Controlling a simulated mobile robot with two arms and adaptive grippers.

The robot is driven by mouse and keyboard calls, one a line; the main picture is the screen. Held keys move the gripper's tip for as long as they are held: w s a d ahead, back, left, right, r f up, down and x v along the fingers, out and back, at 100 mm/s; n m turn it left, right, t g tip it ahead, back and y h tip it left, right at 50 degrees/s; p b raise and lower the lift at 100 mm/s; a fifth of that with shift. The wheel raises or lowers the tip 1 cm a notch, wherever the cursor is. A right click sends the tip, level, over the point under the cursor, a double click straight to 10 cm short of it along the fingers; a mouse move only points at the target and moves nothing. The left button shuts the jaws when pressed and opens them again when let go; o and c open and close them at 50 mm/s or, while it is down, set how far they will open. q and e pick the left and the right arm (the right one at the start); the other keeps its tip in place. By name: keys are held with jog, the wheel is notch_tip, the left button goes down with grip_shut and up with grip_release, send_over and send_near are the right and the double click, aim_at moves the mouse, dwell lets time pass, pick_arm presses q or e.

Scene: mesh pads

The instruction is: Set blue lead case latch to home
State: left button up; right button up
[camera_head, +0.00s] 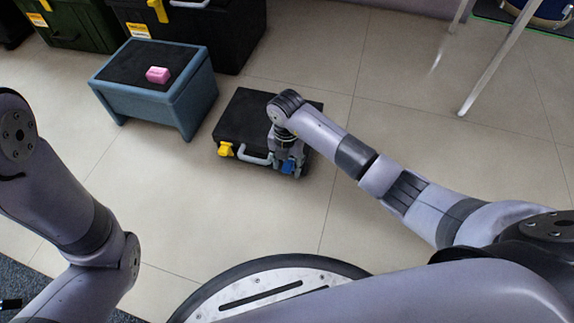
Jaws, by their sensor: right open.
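A black case (243,112) lies flat on the tiled floor, with a grey handle (255,158) on its near side. A yellow latch (225,149) is left of the handle. A blue latch (289,166) is right of the handle, partly hidden by my right gripper. My right gripper (292,172) is open and points down at the blue latch, with its fingers close around or beside it. I cannot tell whether they touch it or how the latch is set. My left arm shows at the left, but its gripper is out of view.
A blue-grey stool (152,103) with a pink block (158,75) on its dark top stands left of the case. Dark green and black cases (215,40) stand behind. A pale table leg (490,70) is at the upper right. The floor in front of the case is clear.

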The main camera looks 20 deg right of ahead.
grip_shut()
jog(key=shift+w+d+r+g+p, duration=0.1)
jog(key=shift+w+r+g+p, duration=0.2)
jog(key=shift+p, duration=0.45)
jog(key=shift+w+d+f+g+y+p, duration=0.1)
jog(key=shift+g+y+p, duration=0.2)
jog(key=shift+g+y, duration=0.15)
grip_release()
